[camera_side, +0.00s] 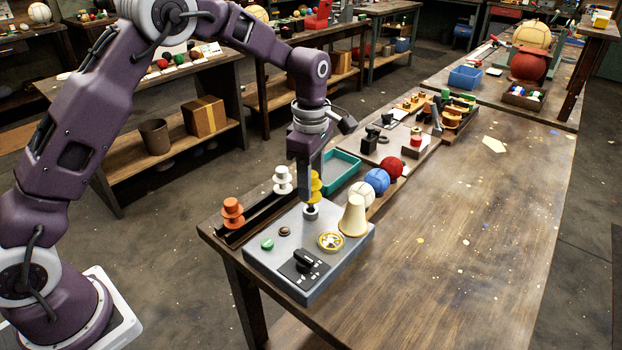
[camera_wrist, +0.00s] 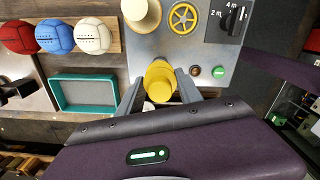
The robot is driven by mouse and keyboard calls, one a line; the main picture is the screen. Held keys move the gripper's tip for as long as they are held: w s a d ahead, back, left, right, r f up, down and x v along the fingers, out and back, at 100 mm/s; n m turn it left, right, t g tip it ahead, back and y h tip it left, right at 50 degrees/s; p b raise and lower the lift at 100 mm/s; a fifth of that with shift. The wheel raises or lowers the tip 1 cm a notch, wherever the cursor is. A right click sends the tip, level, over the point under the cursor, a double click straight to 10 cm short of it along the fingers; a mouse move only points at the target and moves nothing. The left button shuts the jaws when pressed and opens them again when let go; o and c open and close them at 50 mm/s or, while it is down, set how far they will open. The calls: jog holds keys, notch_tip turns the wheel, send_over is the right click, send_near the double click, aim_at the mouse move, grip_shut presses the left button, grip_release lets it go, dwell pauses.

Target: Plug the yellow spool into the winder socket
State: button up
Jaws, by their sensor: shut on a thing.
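The yellow spool (camera_side: 316,187) is upright between the fingers of my gripper (camera_side: 309,205) at the back edge of the grey winder panel. In the wrist view the yellow spool (camera_wrist: 160,82) sits between both fingertips of my gripper (camera_wrist: 160,88), which is shut on it. The winder (camera_side: 318,285) is a grey box carrying a cream cone (camera_side: 353,216), a yellow handwheel (camera_side: 330,241), a black dial (camera_side: 304,260) and a green button (camera_side: 267,244). A dark round fitting with a light ring shows just below the spool. I cannot tell whether the spool is seated in the socket.
An orange spool (camera_side: 232,211) and a white spool (camera_side: 283,179) stand on a dark rack behind the winder. White, blue (camera_side: 377,180) and red balls line a wooden strip beside a teal tray (camera_side: 341,166). The table's right side (camera_side: 470,240) is mostly clear.

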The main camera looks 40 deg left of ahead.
jog(key=shift+f, duration=1.55)
dwell(0.9)
jog(key=o, duration=1.3)
jog(key=shift+o, duration=0.2)
